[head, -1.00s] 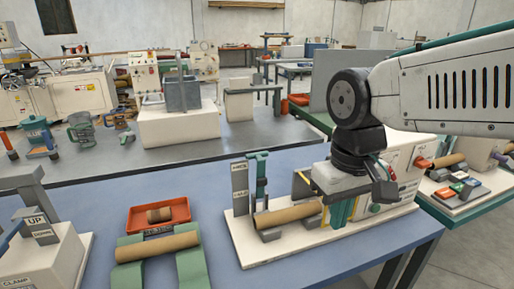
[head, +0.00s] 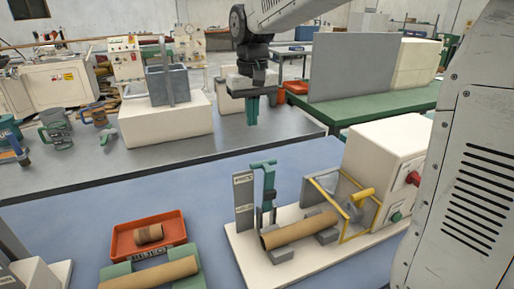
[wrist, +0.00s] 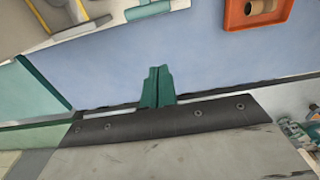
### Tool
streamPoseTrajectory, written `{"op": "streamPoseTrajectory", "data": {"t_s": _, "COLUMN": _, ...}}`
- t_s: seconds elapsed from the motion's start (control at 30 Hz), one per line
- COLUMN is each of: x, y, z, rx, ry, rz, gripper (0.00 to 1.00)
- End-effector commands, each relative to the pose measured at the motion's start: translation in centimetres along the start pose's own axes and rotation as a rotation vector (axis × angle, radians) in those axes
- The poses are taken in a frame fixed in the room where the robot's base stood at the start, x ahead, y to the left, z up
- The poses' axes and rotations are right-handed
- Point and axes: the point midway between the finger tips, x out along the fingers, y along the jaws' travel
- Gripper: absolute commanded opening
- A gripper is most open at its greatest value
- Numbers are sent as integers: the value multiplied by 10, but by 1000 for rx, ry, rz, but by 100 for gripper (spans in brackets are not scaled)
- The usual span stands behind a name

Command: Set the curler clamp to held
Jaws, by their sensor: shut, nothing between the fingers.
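The curler clamp (head: 264,185) is a teal upright with a teal crossbar on top, on the white base of the winding machine. Its crossbar sits high, level with the upper mark of the grey label plate (head: 243,198) beside it; the lettering is too small to read surely. A brown cardboard tube (head: 299,230) lies on grey rests in front of the clamp. My gripper (head: 253,122) is shut and empty, pointing down, behind and above the clamp and apart from it. Its teal fingers also show in the wrist view (wrist: 157,88).
A yellow guard frame (head: 343,208) and white housing (head: 385,165) with red and green knobs stand right of the clamp. An orange tray (head: 181,226) with a short tube core is at left, behind a longer tube (head: 160,272). Blue tabletop between is clear.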

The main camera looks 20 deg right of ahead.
Motion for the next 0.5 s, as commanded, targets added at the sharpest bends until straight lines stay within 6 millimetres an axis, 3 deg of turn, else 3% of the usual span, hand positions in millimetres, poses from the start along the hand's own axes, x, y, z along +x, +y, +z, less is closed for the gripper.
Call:
{"op": "streamPoseTrajectory", "data": {"t_s": 0.3, "x": 4, "y": 11, "z": 1, "rx": 17, "ry": -3, "rz": 1, "gripper": 0}}
{"op": "streamPoseTrajectory", "data": {"t_s": 0.5, "x": 29, "y": 11, "z": 2, "rx": 16, "ry": -5, "rz": 1, "gripper": 0}}
